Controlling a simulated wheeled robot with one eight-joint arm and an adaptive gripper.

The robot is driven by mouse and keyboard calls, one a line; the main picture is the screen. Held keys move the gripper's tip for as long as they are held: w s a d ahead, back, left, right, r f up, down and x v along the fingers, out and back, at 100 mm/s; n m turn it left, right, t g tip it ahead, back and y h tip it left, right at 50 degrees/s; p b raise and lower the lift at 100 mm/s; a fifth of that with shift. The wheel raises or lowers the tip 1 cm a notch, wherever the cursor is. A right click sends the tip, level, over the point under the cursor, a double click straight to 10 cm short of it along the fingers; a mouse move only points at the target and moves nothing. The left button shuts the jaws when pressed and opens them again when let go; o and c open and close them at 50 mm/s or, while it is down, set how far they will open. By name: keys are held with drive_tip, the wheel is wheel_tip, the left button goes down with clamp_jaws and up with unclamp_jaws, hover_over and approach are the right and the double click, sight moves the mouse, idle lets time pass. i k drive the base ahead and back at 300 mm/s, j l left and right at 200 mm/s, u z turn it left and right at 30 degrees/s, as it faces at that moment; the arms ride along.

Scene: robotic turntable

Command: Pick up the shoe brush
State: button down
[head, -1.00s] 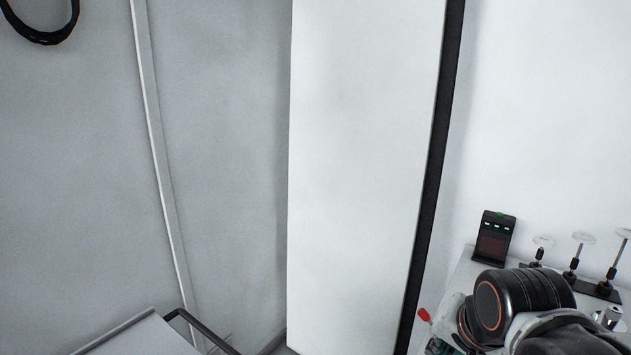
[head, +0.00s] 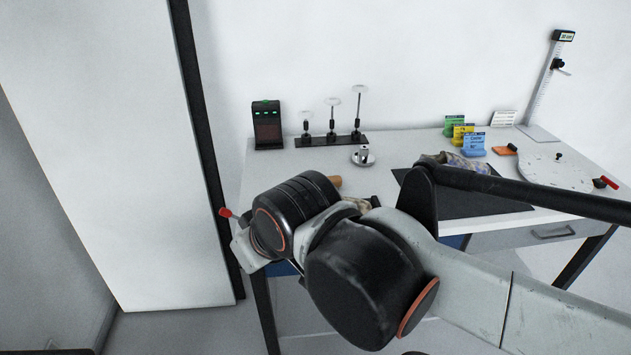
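I cannot pick out the shoe brush for certain. A small tan, wood-coloured piece (head: 335,181) shows on the table just behind my arm, with most of it hidden. A small orange-brown block (head: 503,150) with a dark part lies at the table's back right, too small to identify. A patterned shoe-like item (head: 455,162) lies on the dark mat (head: 480,205), partly hidden by my arm. My arm crosses the front of the view from the right. My gripper itself does not show, so its state and any hold are hidden.
The white table (head: 390,150) stands against the wall. It bears a black device with green lights (head: 267,125), several thin stands (head: 331,118), coloured cards (head: 463,135), a round white turntable (head: 553,172) and a height gauge (head: 546,90). A tall white panel (head: 120,130) stands at left.

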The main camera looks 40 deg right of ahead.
sight(337, 179)
drive_tip(key=l+u, duration=0.35)
drive_tip(key=l, duration=0.85)
drive_tip(key=l+u, duration=0.4)
drive_tip(key=l, duration=0.75)
drive_tip(key=z, duration=0.2)
